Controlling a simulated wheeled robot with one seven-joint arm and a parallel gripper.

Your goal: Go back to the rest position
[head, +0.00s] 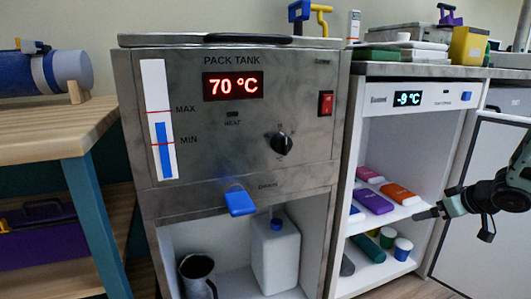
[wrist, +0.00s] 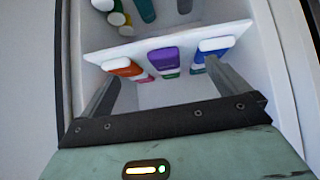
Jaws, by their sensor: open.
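My gripper (head: 428,213) is at the right in the head view, in front of the open cold cabinet (head: 440,125). In the wrist view my gripper (wrist: 163,88) has its two fingers wide apart, with nothing held between them. Beyond the fingers is a white shelf (wrist: 180,40) with an orange pack (wrist: 122,67), a purple pack (wrist: 163,58) and a blue pack (wrist: 215,45). The head view shows the purple pack (head: 373,202) and orange packs (head: 400,194) on that shelf. My gripper appears apart from them. The rest of my arm is mostly out of frame.
The pack tank (head: 230,140), reading 70 °C, stands left of the cabinet, its blue drain handle (head: 239,202) sticking out. The cabinet door (head: 490,200) stands open at the right. A wooden table (head: 50,130) is at far left. Rolls (head: 368,248) lie on the lower shelf.

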